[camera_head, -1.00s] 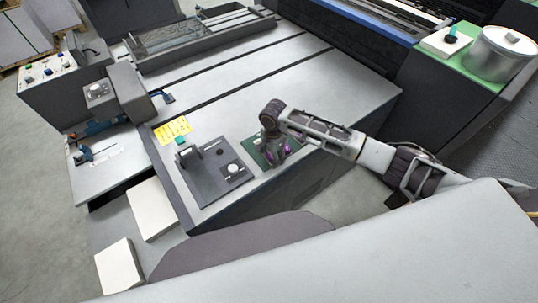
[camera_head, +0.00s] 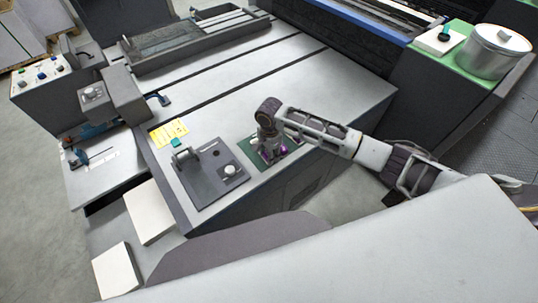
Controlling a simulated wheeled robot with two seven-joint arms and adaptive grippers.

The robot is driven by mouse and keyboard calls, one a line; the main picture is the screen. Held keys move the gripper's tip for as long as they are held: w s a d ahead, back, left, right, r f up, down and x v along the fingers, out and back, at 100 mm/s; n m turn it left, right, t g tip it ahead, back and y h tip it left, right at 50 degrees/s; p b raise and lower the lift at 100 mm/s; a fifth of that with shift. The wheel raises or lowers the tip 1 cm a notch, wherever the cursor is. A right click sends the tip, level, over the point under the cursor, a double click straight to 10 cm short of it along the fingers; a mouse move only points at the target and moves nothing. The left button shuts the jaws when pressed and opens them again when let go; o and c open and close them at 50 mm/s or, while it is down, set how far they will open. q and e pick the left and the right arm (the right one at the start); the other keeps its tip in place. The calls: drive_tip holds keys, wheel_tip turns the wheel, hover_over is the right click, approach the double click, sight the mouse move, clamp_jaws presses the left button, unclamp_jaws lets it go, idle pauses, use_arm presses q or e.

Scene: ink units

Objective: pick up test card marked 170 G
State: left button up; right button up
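No marking of 170 G can be read, so I cannot tell which thing is the test card. My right gripper (camera_head: 272,152), with purple fingertips, points down over a small green mat (camera_head: 248,146) at the front edge of the grey machine table. The gripper hides much of the mat and anything between its fingers. Whether it is open or shut does not show clearly. My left gripper is not in view.
A dark panel with a white knob (camera_head: 230,169) and a small lever stands just left of the mat. A yellow label (camera_head: 169,132) lies behind it. White stacks (camera_head: 149,211) sit at lower left. A metal pot (camera_head: 494,52) stands on a green top at right.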

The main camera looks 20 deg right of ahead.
wheel_tip(320, 180, up, 9)
drive_tip(key=shift+r, duration=0.1)
idle(0.4)
idle(0.5)
